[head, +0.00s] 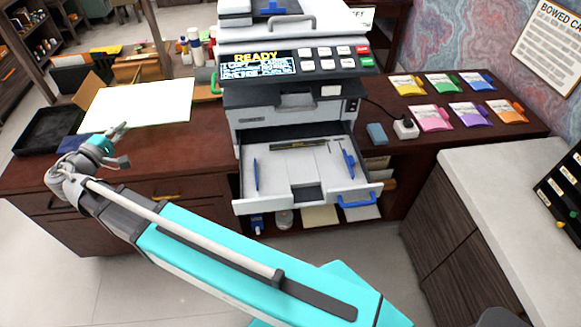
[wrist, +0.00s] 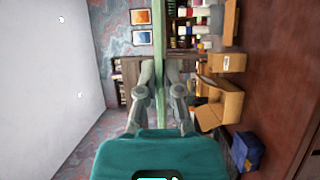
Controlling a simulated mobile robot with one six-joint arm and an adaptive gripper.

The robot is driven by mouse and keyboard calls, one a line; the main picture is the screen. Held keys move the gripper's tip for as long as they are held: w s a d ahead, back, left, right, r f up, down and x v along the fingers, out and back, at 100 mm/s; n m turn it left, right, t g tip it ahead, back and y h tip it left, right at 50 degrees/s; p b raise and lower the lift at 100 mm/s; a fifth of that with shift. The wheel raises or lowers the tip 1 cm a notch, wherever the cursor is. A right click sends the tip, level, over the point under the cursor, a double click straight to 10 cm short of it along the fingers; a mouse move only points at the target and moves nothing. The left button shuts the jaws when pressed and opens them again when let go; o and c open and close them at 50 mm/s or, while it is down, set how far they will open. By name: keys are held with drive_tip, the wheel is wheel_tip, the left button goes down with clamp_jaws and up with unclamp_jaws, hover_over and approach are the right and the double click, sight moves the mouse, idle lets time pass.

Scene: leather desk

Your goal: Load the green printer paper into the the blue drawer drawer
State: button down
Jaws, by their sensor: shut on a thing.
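The green printer paper (head: 145,103) looks like a pale, nearly white sheet stack with a faint green tint, over the left part of the desk in the head view. My gripper (head: 120,128) is shut on its near left edge. In the wrist view my gripper (wrist: 161,78) closes on the paper, which shows edge-on as a thin green strip (wrist: 160,35). The blue drawer (head: 310,185) of the printer is pulled open, with a blue handle (head: 357,199) and blue side guides. Its tray is bare, and it lies well to the right of my gripper.
The printer (head: 290,105) stands mid-desk with a lit READY panel. A black tray (head: 45,130) and cardboard pieces lie at the left. Coloured packets (head: 430,117) and a blue block (head: 376,133) lie to the right. A white-topped cabinet (head: 500,190) stands at right.

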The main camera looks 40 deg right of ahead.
wheel_tip(320, 180, up, 13)
drive_tip(key=p, duration=1.1)
drive_tip(key=shift+f, duration=0.15)
drive_tip(key=shift+s, duration=0.1)
